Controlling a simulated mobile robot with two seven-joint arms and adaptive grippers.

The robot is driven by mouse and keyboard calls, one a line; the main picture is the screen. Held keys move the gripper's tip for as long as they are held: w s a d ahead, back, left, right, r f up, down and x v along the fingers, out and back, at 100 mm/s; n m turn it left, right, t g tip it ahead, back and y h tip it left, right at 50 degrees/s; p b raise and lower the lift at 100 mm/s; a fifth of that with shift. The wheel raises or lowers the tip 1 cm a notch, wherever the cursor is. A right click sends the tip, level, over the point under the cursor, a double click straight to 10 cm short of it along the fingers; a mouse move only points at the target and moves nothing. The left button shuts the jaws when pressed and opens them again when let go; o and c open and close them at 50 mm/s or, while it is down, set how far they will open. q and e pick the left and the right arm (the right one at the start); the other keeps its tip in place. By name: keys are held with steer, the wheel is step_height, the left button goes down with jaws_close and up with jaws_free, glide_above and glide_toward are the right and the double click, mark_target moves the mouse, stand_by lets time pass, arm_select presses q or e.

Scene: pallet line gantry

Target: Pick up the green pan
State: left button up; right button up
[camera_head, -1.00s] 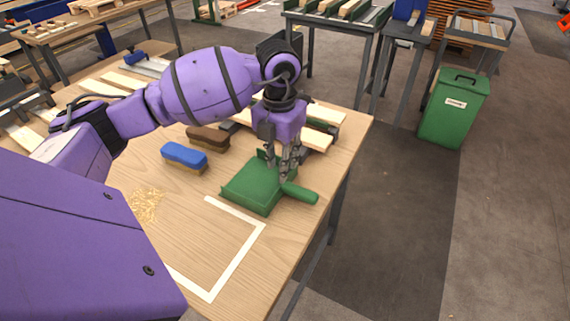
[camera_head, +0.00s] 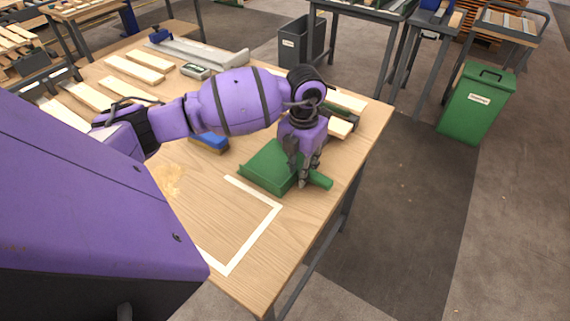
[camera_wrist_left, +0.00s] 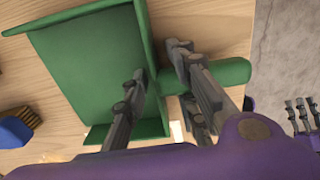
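The green pan (camera_head: 262,165), a dustpan with a raised rim and a round handle, lies on the wooden table; its tray also fills the upper left of the wrist view (camera_wrist_left: 85,65). My left gripper (camera_head: 299,182) points down at the pan's handle end. In the wrist view my left gripper (camera_wrist_left: 157,62) is open, one finger over the tray and two across the handle (camera_wrist_left: 232,71), with the back wall between them. I cannot tell whether the fingers touch it. My right gripper (camera_wrist_left: 302,112) shows small at the wrist view's right edge, its fingers apart.
A blue brush (camera_head: 211,142) lies left of the pan, partly behind my left arm. White tape (camera_head: 252,237) and sawdust (camera_head: 170,180) are on the table (camera_head: 270,270). Wood pieces lie at the back. A green bin (camera_head: 475,105) stands on the floor at right.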

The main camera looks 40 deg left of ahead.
arm_select(q)
steer(key=shift+d, duration=0.1)
jaws_close()
steer(key=shift+r, duration=0.2)
